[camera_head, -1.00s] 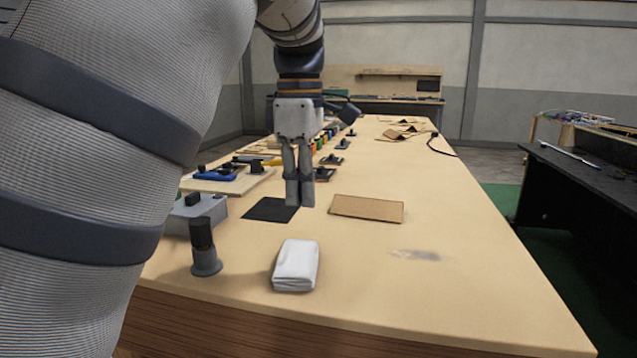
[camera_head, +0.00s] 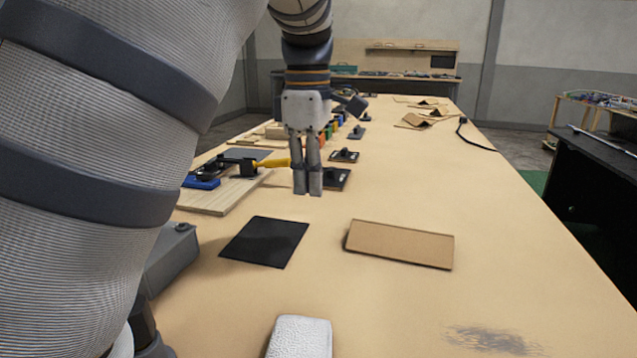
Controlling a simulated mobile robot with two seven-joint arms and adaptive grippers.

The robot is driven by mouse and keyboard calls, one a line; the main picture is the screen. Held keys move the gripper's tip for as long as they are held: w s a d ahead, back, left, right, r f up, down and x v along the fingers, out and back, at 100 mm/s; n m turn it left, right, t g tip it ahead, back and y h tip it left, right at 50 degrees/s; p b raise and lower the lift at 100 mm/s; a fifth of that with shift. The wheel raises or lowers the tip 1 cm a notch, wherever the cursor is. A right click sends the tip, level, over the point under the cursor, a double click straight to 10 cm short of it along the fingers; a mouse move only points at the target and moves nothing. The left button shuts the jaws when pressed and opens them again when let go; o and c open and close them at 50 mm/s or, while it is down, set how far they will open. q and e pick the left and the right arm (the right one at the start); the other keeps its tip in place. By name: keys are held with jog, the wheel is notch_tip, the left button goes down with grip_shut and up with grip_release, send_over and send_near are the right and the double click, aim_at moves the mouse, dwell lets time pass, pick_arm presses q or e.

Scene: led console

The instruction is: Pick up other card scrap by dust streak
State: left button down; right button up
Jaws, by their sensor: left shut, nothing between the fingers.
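A flat brown card scrap (camera_head: 400,244) lies on the workbench right of centre. A dark dust streak (camera_head: 490,340) marks the bench top nearer to me and to the right of the card. Further back on the bench lie more folded brown card pieces (camera_head: 422,118). My left gripper (camera_head: 308,192) points down with its fingers together and nothing between them. It is beyond and to the left of the near card scrap, apart from it. My right gripper does not show.
A black square sheet (camera_head: 265,242) lies left of the card. A white folded cloth (camera_head: 300,338) is at the bottom edge. A wooden board (camera_head: 222,198) with tools and a grey box (camera_head: 172,256) stand at left. A black cable (camera_head: 478,140) lies at the right edge. The right side of the bench is largely clear.

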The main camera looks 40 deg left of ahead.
aim_at(310, 236)
pick_arm(q)
notch_tip(310, 236, down, 8)
jog(key=shift+r, duration=0.1)
jog(key=shift+w+d+r, duration=0.1)
jog(key=shift+w+d, duration=0.3)
jog(key=shift+d, duration=0.2)
jog(key=shift+w+d+r, duration=0.1)
jog(key=shift+w+d, duration=0.25)
jog(key=shift+d, duration=0.25)
jog(key=shift+w+d, duration=0.3)
jog(key=shift+d, duration=0.2)
